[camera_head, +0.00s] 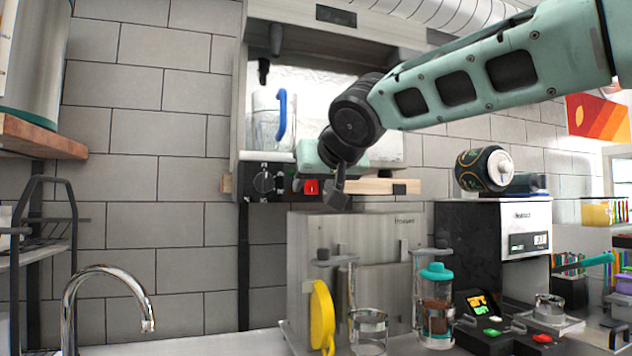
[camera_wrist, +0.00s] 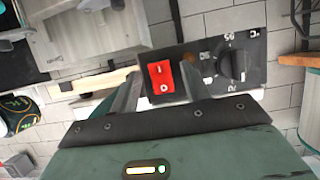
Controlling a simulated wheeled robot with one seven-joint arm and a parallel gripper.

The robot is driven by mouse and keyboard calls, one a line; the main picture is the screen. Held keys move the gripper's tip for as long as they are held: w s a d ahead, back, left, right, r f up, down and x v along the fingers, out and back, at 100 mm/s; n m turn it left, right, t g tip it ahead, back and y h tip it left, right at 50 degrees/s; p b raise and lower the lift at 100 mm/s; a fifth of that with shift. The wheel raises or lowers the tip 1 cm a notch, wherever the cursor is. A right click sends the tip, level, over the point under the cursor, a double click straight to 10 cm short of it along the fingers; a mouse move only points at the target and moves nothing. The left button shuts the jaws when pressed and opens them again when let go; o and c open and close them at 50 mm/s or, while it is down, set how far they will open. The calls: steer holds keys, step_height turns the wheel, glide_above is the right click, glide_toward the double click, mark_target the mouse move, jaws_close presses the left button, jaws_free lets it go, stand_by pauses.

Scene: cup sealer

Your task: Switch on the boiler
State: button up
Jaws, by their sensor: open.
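The boiler's black control panel (camera_head: 280,178) is on the wall unit, in the upper middle of the head view. It carries a red rocker switch (camera_head: 311,187) and a round dial (camera_head: 263,182). In the wrist view the red switch (camera_wrist: 160,77) shows white marks, and the dial (camera_wrist: 233,65) lies to its right. My gripper (camera_head: 338,190) is just right of the switch in the head view. In the wrist view my gripper (camera_wrist: 158,90) is open and empty, its fingers on either side of the switch's picture. I cannot tell whether a finger touches it.
A glass jug with a blue handle (camera_head: 282,115) stands above the panel. A wooden board (camera_head: 372,187) sticks out right of the switch. Below are a grey panelled machine (camera_head: 300,250), a teal-lidded jar (camera_head: 437,300) and a sealer (camera_head: 525,230) with a can on top (camera_head: 485,168).

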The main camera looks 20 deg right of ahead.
steer(key=c, duration=1)
steer(key=f+b, duration=0.1)
steer(key=b, duration=0.3)
steer(key=shift+t, duration=0.3)
steer(key=shift+b, duration=0.8)
steer(key=t+b, duration=0.1)
steer(key=b, duration=0.5)
steer(key=shift+f+t, duration=0.15)
steer(key=shift+t, duration=0.15)
steer(key=shift+r+t+b, duration=0.2)
steer(key=shift+t+b, duration=0.1)
steer(key=shift+b, duration=0.85)
steer(key=o, duration=1)
